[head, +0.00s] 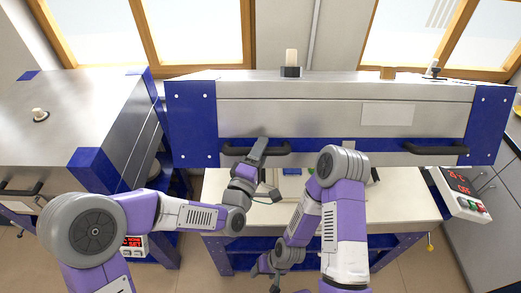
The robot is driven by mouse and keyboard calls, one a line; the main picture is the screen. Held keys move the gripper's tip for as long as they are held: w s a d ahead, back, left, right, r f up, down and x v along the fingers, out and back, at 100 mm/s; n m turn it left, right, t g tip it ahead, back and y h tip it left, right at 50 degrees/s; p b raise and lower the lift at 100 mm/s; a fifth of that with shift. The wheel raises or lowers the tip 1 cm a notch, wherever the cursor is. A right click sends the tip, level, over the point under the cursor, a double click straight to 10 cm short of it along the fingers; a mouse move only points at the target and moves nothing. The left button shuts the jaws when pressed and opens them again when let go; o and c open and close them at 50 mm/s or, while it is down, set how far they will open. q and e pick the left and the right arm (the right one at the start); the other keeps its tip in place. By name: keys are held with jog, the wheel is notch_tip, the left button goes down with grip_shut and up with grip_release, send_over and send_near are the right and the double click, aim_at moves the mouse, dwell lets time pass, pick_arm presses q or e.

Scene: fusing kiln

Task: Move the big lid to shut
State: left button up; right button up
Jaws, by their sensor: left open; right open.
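The big lid (330,112) is a wide silver metal box with blue corners and a blue lower band. It stands raised at the back, over the pale kiln bed (405,205), whose front part shows below it. Two black handles sit on its front edge, a left handle (285,149) and a right handle (436,149). My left gripper (261,146) is open at the left handle and overlaps it in the picture; whether they touch is unclear. My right gripper (264,270) is open and empty, low in front of the bed and away from the lid.
A smaller kiln with a silver lid (80,110) stands at the left. A control box (460,195) with red displays and buttons is at the bed's right end. Small items lie on the bed, partly hidden by my arms. A grey cabinet (490,180) borders the right.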

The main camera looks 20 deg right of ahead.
pick_arm(q)
grip_shut()
dwell(0.3)
pick_arm(e)
jog(key=shift+f, duration=0.1)
